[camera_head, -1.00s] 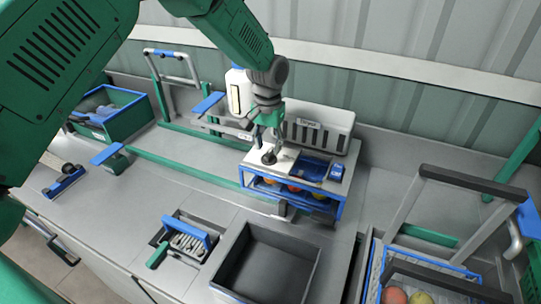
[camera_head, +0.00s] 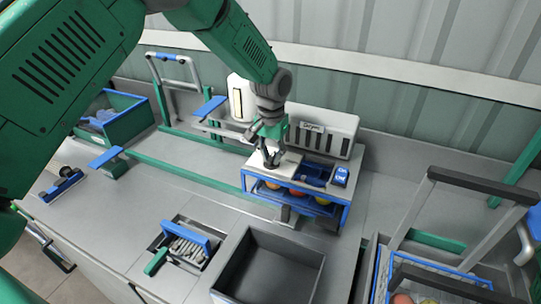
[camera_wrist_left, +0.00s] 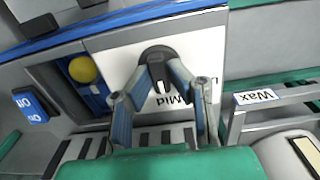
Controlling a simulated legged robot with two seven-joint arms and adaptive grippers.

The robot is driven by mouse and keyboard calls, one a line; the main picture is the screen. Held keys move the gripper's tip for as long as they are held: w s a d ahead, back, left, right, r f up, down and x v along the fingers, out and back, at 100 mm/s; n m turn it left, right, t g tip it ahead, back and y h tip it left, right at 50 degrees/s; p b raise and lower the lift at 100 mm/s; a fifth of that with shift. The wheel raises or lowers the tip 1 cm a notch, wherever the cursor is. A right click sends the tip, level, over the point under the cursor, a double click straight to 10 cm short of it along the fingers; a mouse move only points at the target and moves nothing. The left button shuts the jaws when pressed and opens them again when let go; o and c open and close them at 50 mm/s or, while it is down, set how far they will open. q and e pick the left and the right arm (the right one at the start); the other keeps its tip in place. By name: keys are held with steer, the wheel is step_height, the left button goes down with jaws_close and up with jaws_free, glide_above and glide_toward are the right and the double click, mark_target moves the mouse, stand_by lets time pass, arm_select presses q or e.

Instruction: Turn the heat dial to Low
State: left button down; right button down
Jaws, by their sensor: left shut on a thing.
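The heat dial (camera_wrist_left: 156,56) is a dark round knob on a white panel (camera_wrist_left: 112,44) with black lettering, upside down in the left wrist view; "Mid" is readable and another word is partly hidden. In the head view the dial (camera_head: 271,164) shows on top of the blue-framed machine (camera_head: 293,203). My left gripper (camera_wrist_left: 160,78) reaches down to the dial, its two fingers closed on the dial's grip. In the head view my left gripper (camera_head: 270,148) covers part of the panel. My right gripper is not in view.
A blue on/off switch (camera_head: 340,176) sits at the machine's right end. Fruits (camera_head: 297,189) lie inside the machine. A grey vented unit (camera_head: 325,130) stands behind it. A green crate (camera_head: 112,115) stands far left.

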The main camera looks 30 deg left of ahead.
arm_select(q)
steer(key=shift+n, duration=0.3)
steer(key=shift+d+n+p, duration=0.2)
steer(key=shift+n+p, duration=0.1)
steer(key=shift+n, duration=0.2)
steer(key=shift+a+n+p, duration=0.3)
steer(key=shift+n+p, duration=0.1)
steer(key=shift+n, duration=0.8)
steer(key=n, duration=0.1)
steer(key=n+p, duration=0.1)
steer(key=n, duration=0.1)
steer(key=shift+d+n, duration=0.2)
steer(key=shift+n, duration=0.1)
steer(key=shift+a+n, duration=0.1)
steer(key=shift+n, duration=1)
steer(key=shift+n+p, duration=0.3)
steer(key=shift+n, duration=0.7)
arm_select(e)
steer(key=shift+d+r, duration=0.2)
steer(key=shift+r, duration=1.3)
arm_select(q)
steer(key=shift+f, duration=0.1)
